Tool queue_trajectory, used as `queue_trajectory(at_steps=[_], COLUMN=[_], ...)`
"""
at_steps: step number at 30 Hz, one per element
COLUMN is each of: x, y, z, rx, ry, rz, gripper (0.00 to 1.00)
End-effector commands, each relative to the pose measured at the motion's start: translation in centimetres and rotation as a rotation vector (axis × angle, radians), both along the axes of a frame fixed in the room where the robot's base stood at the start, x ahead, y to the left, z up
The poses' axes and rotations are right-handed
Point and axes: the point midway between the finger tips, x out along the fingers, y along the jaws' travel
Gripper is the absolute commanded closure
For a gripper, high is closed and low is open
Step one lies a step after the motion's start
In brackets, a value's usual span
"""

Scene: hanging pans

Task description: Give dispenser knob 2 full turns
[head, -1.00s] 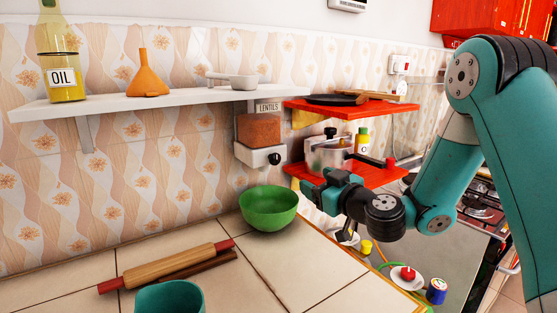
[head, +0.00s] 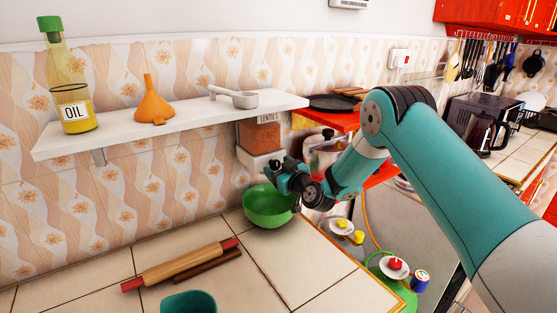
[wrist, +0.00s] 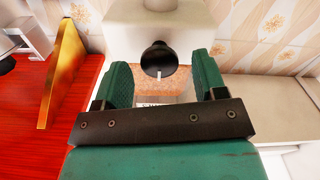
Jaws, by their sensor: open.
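The lentil dispenser (head: 265,137) hangs under the white shelf, with orange-brown lentils above a white base (head: 255,160). In the wrist view, its black round knob (wrist: 158,55) with a white mark sits on the white body (wrist: 120,35). My gripper (wrist: 161,70) is open and empty, with one green finger on each side of the knob in the picture. I cannot tell whether the fingertips reach past the knob's face; no contact shows. In the head view my gripper (head: 283,170) is in front of the dispenser base and hides the knob.
A green bowl (head: 266,208) stands on the tiled counter just below my gripper. The white shelf (head: 190,113) is overhead, holding an oil bottle (head: 73,90), funnel (head: 154,105) and scoop (head: 238,98). A red shelf (head: 330,121) with pans is close on the right.

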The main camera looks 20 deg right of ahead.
Motion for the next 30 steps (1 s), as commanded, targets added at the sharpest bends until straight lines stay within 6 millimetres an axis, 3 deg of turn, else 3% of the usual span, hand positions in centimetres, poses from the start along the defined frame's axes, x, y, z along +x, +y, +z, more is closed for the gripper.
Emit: queue_trajectory(at_steps=[11,15,18,30], x=[0.51,0.5,0.5,0.47], y=[0.13,0.12,0.12,0.08], z=[-0.01,0.0,0.0,-0.22], rx=[0.0,0.0,0.0,0.069], ry=[0.0,0.0,0.0,0.022], rz=[-0.001,-0.001,-0.001,-0.002], gripper=[0.35,0.67,0.84,0.84])
